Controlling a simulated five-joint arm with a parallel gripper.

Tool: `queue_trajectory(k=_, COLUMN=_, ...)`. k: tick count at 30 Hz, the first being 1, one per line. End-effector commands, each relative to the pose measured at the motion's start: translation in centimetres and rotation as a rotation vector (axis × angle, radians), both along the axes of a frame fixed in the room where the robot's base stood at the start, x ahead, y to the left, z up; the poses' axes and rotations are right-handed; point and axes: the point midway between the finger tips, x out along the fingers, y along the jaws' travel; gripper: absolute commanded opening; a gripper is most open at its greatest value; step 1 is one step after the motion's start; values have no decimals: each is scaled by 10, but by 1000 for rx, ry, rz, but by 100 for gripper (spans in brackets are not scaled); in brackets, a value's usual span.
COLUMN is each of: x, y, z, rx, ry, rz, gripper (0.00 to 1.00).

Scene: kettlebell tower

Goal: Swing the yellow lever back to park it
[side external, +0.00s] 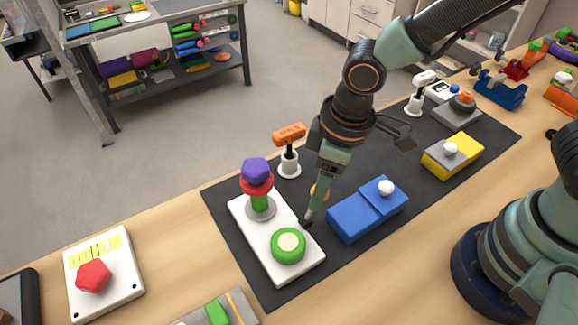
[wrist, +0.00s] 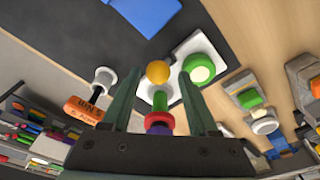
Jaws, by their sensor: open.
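A yellow ball-shaped knob, probably the yellow lever's end, shows in the side view (side external: 319,190), partly hidden behind my gripper (side external: 309,217). In the wrist view the yellow knob (wrist: 158,72) appears in line between the two finger tips. The fingers are apart, with nothing clearly held. My gripper points down beside the white plate (side external: 258,252), close to its right edge.
The plate carries a green button (side external: 288,246) and a post with a red disc and purple top (side external: 256,172). An orange-handled lever (side external: 289,135) stands behind. A blue block (side external: 366,212) lies to the right, with a yellow block (side external: 452,157) farther right. Dark mat (side external: 420,205) shows between these blocks.

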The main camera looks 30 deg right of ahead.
Motion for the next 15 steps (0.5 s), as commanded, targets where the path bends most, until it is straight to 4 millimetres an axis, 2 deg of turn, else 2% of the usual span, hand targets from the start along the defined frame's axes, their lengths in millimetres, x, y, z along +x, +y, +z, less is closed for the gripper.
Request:
queue_trajectory(k=9, x=-3, y=-2, z=36, rx=3, ry=-4, rz=0, gripper=60)
queue_trajectory(k=15, x=-6, y=-4, z=50, rx=1, ry=-2, rz=0, gripper=60)
